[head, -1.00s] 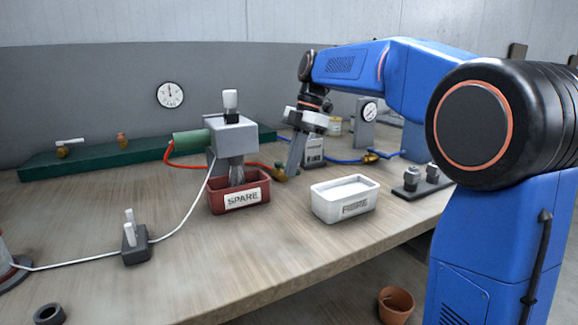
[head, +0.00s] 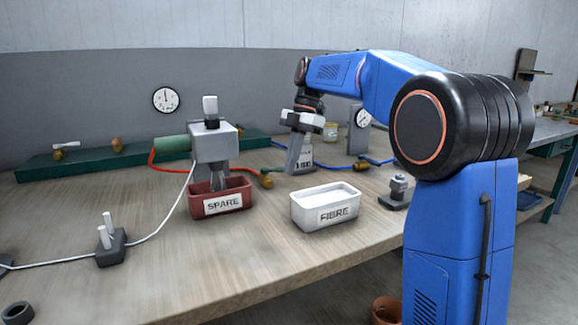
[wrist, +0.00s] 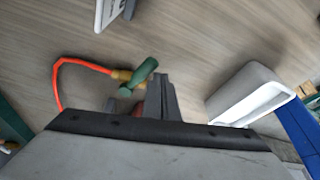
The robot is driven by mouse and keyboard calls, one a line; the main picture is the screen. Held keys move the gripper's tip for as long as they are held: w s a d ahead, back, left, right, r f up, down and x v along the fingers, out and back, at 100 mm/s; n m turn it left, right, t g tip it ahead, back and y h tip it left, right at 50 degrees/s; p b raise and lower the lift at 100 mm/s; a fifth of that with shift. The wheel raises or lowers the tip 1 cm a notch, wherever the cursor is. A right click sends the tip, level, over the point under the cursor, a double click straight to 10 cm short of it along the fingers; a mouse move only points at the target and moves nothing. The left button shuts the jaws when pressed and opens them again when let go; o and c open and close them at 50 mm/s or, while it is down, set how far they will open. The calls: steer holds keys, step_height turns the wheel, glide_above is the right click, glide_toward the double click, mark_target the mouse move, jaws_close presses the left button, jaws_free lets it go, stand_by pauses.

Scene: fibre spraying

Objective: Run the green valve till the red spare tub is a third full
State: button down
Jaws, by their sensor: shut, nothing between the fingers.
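The red spare tub (head: 205,209), labelled SPARE, stands on the bench under the grey spray head (head: 212,145). A grey streak hangs from the head into the tub; the fill level is hidden by the front wall. The green valve (wrist: 138,78) shows in the wrist view as a green handle on a brass fitting at the end of a red hose. In the head view its brass part (head: 267,181) shows left of my fingers. My gripper (head: 293,170) is shut and empty, pointing down. In the wrist view its fingertips (wrist: 160,85) are right beside the handle; I cannot tell if they touch.
A white FIBRE tub (head: 306,214) stands right of the red tub, near my gripper. A switch block (head: 110,248) with a white cable sits at left. A blue hose (head: 378,161) and a gauge (head: 360,127) are behind.

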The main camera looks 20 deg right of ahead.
steer(key=shift+w+d, duration=0.3)
steer(key=shift+w, duration=0.65)
steer(key=shift+w+n, duration=0.45)
steer(key=shift+n, duration=0.15)
steer(key=shift+w+r, duration=0.15)
steer(key=shift+r, duration=0.1)
